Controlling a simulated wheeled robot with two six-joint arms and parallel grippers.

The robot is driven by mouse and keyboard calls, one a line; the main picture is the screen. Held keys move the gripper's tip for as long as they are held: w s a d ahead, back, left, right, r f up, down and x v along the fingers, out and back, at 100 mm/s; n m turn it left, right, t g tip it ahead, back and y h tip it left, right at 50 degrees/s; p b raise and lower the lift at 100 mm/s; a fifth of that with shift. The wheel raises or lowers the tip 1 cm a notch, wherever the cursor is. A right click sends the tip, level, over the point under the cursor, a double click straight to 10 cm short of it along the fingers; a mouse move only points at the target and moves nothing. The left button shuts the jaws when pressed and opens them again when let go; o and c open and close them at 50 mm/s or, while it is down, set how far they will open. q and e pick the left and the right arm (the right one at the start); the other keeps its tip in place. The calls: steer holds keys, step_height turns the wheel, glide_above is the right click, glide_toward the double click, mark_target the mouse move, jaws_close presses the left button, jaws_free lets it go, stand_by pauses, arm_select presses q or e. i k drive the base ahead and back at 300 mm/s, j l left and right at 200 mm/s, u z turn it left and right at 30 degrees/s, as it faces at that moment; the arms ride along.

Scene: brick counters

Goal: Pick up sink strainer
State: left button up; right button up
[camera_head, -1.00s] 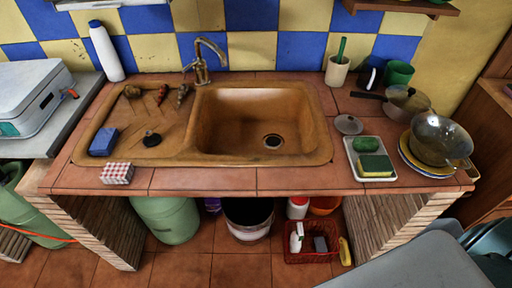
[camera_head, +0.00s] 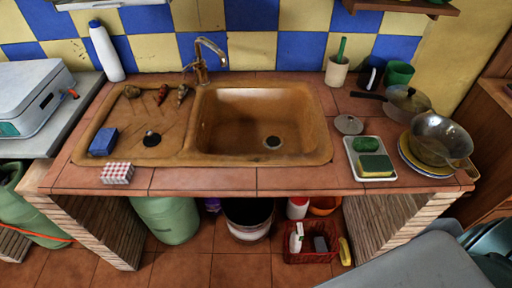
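A small dark round piece with a knob (camera_head: 151,138), which looks like a sink strainer or plug, lies on the left drainboard of the brown sink (camera_head: 318,150). A flat grey metal disc with a small knob (camera_head: 349,124) lies on the tiles right of the basin; I cannot tell whether this is the strainer or a lid. The drain (camera_head: 272,142) is at the bottom right of the basin. Neither of my grippers is in view.
A blue sponge (camera_head: 103,141) and several small brown items share the drainboard. A white tray with sponges (camera_head: 376,165) and a pan (camera_head: 440,139) on plates stand at right. The faucet (camera_head: 203,62) rises behind the sink.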

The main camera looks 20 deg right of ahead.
mark_target(350, 127)
steer(key=z, duration=1.4)
steer(key=i+l+u, duration=0.15)
steer(key=l, duration=0.15)
steer(key=i+l+u, duration=0.1)
steer(key=l, duration=0.25)
steer(key=i, duration=0.05)
